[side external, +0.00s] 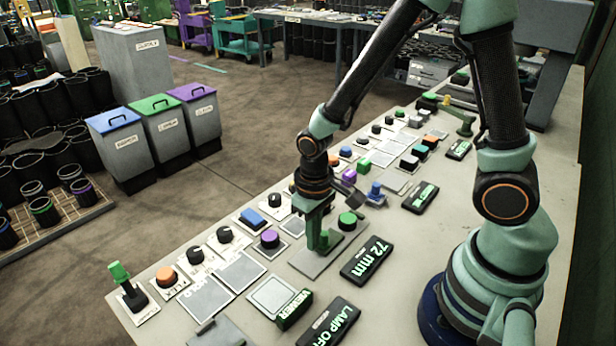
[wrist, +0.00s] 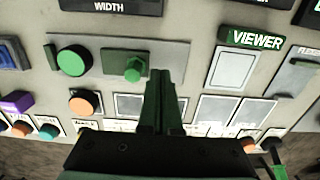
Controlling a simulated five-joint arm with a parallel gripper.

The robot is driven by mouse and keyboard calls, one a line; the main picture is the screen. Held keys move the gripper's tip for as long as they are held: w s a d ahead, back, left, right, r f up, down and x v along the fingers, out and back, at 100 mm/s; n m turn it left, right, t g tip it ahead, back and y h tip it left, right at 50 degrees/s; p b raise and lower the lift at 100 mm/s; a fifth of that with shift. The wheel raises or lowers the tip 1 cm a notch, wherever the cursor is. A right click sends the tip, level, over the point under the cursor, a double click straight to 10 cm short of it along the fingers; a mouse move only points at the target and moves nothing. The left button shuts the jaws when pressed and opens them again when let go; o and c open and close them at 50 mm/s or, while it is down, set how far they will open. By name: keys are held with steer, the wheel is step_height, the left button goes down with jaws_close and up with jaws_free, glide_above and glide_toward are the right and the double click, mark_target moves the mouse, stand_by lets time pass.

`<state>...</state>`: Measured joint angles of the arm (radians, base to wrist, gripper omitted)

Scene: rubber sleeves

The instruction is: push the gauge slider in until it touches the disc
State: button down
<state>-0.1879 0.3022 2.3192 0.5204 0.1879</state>
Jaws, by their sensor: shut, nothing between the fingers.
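The gauge is a flat grey plate (side external: 312,262) on the bench, also seen in the wrist view (wrist: 185,47). A round green disc (side external: 347,220) stands at one end; in the wrist view the disc (wrist: 73,60) is at upper left. The green slider, a block with a knob (wrist: 133,68), sits just right of the disc there, with a narrow gap between them. My gripper (wrist: 165,76) is shut and empty, immediately right of the slider, on the side away from the disc. I cannot tell whether it touches. In the side view my gripper (side external: 319,246) partly hides the slider.
A display reading 72 mm (side external: 367,260) lies beside the gauge. A purple knob (side external: 269,239) and a blue switch (side external: 253,218) are near it. An orange button (wrist: 84,102) and several blank panels surround the plate in the wrist view. The bench is crowded with controls.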

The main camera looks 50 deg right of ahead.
mark_target(323, 234)
steer(key=shift+f, duration=1.1)
steer(key=shift+d, duration=1.7)
stand_by(0.5)
steer(key=shift+a, duration=0.2)
steer(key=shift+a, duration=0.6)
steer(key=shift+r, duration=3.45)
